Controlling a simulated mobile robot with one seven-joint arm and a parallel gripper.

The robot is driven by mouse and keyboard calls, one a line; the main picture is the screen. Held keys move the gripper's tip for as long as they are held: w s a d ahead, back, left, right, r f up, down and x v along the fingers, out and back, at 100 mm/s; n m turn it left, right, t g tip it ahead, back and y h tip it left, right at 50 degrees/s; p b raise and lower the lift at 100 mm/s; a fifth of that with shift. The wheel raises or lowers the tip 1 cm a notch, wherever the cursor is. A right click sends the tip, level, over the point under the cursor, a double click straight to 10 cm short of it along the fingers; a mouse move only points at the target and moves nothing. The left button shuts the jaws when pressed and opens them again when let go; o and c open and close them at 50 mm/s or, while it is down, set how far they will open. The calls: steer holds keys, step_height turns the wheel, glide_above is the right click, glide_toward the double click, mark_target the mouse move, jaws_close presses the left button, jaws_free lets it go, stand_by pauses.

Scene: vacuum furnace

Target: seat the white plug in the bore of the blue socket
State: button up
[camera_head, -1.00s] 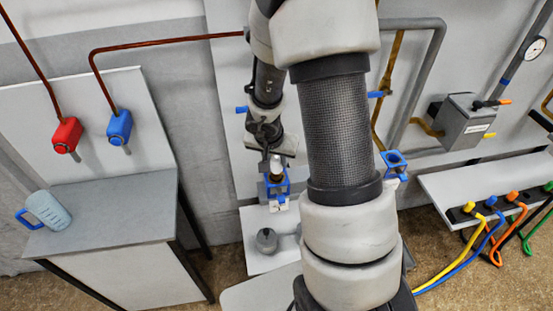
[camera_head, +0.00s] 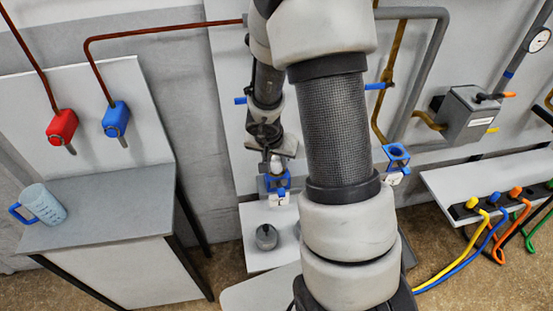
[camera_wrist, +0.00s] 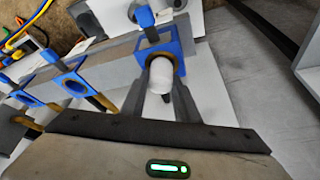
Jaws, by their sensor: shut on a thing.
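The white plug (camera_wrist: 160,76) is between the two fingers of my gripper (camera_wrist: 163,92), which is shut on it. Its far end overlaps the dark-rimmed opening of a blue socket (camera_wrist: 178,46) in the wrist view. I cannot tell how far the plug is inside the bore or whether it is just in front of it. In the head view, my gripper (camera_head: 276,161) hangs directly above this blue socket (camera_head: 278,182), with the white plug (camera_head: 277,168) showing small between them. My arm and fingers hide part of the bore.
Another blue socket (camera_head: 397,152) is to the right, past my arm; its bore looks empty in the wrist view (camera_wrist: 74,84). A grey knob (camera_head: 266,237) is on the white panel below. A jug (camera_head: 43,204) stands on the left bench (camera_head: 100,205). Coloured cables (camera_head: 485,220) are at right.

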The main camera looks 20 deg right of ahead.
steer(key=shift+s+f, duration=0.15)
steer(key=shift+f, duration=0.15)
steer(key=o, duration=1.2)
steer(key=p+v, duration=0.5)
steer(key=v, duration=1.2)
steer(key=shift+r+p, duration=0.25)
steer(key=shift+p, duration=0.1)
